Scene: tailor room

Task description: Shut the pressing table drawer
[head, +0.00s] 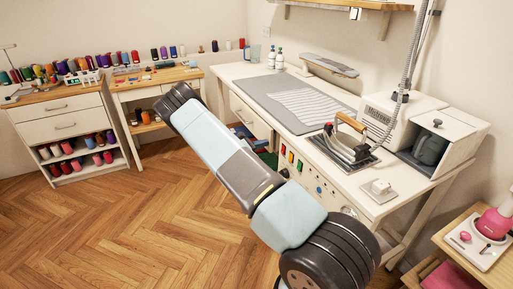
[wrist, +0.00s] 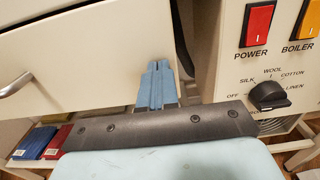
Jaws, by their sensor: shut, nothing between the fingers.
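The pressing table (head: 225,72) stands along the back wall in the head view, its white drawer (head: 238,108) at the left of its front, partly hidden by my arm. In the wrist view the white drawer front (wrist: 85,50) fills the upper left, its metal handle (wrist: 15,85) at the left edge. A dark gap shows beside the drawer front's right edge; how far it stands out is hard to tell. My gripper (wrist: 158,68) is shut and empty, its blue fingers over the drawer front's lower right corner. I cannot tell whether they touch it.
A control panel with a red power switch (wrist: 257,25) and a dial (wrist: 268,95) is right of the drawer. An iron (head: 345,145) and a white steam unit (head: 400,112) stand on the tabletop. The wooden floor (head: 130,220) at left is clear.

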